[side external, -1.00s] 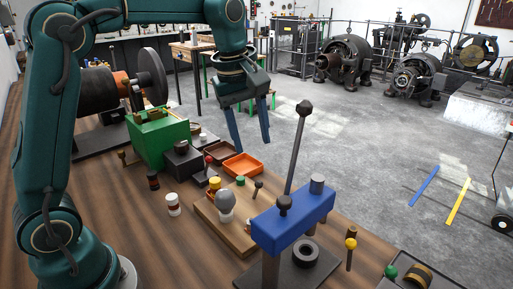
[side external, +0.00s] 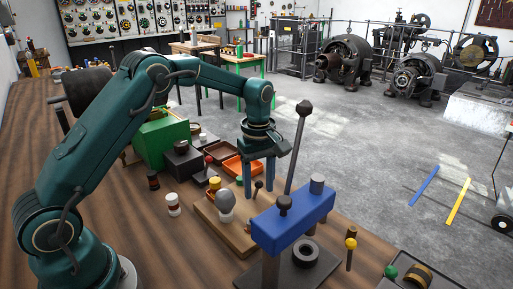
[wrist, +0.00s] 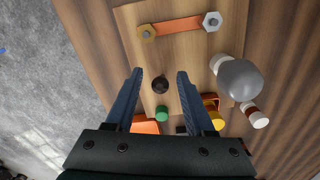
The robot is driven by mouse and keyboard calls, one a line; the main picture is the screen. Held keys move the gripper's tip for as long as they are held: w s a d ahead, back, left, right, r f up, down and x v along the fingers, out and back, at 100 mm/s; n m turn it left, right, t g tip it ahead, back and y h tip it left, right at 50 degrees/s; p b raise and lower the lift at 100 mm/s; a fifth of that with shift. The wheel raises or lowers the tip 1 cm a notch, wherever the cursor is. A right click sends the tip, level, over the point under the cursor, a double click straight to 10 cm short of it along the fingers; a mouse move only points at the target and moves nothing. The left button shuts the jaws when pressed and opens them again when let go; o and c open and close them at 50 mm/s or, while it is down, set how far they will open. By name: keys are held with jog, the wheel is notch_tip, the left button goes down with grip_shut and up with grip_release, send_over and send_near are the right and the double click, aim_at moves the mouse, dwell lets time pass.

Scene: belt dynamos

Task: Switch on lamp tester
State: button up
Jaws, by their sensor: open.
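The lamp tester is a wooden board (side external: 238,237) on the bench, also seen in the wrist view (wrist: 178,60). It carries a round grey lamp (side external: 226,200), also in the wrist view (wrist: 240,78), and a short lever with a dark knob (side external: 258,185). In the wrist view the dark knob (wrist: 160,84) appears between my fingers, just behind the tips. A green cap (wrist: 162,112) shows beyond it. My gripper (side external: 259,184) points down over the board with both fingers apart, also in the wrist view (wrist: 160,72). I cannot tell whether a finger touches the lever.
A blue press (side external: 292,220) with a tall dark lever (side external: 299,150) stands close to the right of my gripper. Orange tray (side external: 240,166), green box (side external: 160,138) and white-capped bottle (side external: 173,205) are nearby. A copper strip (wrist: 180,27) joins two nuts on the board.

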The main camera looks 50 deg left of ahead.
aim_at(261, 183)
grip_shut()
jog(key=shift+d+f+y, duration=0.15)
jog(key=shift+d+y, duration=0.15)
jog(key=shift+y, duration=0.4)
grip_release()
jog(key=r, duration=0.4)
jog(key=shift+d+r, duration=0.15)
jog(key=shift+d, duration=0.1)
jog(key=shift+r, duration=0.4)
